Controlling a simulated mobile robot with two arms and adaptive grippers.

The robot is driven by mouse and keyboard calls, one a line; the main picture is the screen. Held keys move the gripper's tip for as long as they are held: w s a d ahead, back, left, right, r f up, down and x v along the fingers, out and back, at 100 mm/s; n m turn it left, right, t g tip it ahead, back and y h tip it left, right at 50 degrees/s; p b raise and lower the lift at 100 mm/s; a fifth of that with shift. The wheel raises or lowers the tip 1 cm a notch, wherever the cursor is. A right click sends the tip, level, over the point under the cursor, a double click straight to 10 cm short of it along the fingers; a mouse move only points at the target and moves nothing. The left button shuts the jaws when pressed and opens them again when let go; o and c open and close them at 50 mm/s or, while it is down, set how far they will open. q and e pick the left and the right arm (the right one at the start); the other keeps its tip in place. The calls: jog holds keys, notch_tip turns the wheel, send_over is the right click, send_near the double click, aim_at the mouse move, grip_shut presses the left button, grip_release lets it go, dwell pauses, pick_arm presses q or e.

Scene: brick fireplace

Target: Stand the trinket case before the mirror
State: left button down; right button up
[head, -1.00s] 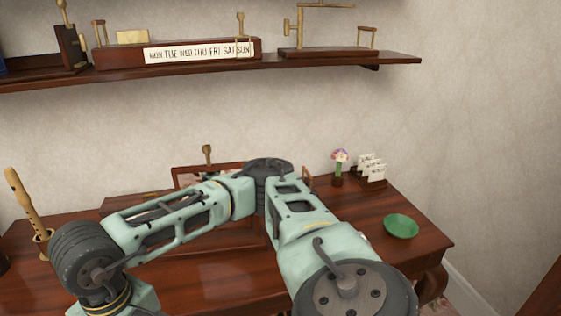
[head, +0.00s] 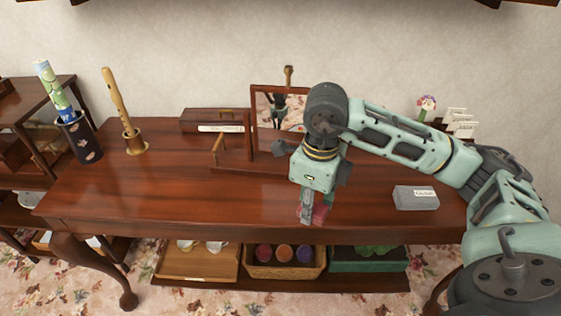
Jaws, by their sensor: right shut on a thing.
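My right gripper (head: 313,213) points down over the front middle of the desk, shut on a small pinkish-red thing (head: 322,213). The fingers hide most of this thing, so I cannot tell whether it is the trinket case or whether it touches the desk top. The mirror (head: 268,108) stands upright in a wooden frame at the back of the desk, behind and left of the gripper. My right arm covers part of its right side. My left gripper is not in view.
A grey labelled box (head: 415,198) lies right of the gripper. A wooden box (head: 212,121) is at the back. A flute (head: 116,98) and a dark holder (head: 77,140) stand left. The desk's left front (head: 190,190) is clear.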

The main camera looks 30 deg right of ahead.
jog(key=d+m, duration=0.1)
jog(key=m, duration=0.1)
jog(key=d+m, duration=0.1)
jog(key=m, duration=0.2)
jog(key=shift+d+f, duration=0.2)
jog(key=d+m, duration=0.1)
jog(key=m, duration=0.2)
jog(key=p, duration=0.2)
send_over(295, 204)
jog(key=shift+m, duration=0.3)
jog(key=f, duration=0.7)
jog(key=shift+s, duration=0.2)
notch_tip(295, 204, down, 4)
jog(key=shift+w+p, duration=0.1)
jog(key=shift+p, duration=0.2)
jog(key=shift+f, duration=0.1)
jog(key=shift+f, duration=0.1)
jog(key=o, duration=1.1)
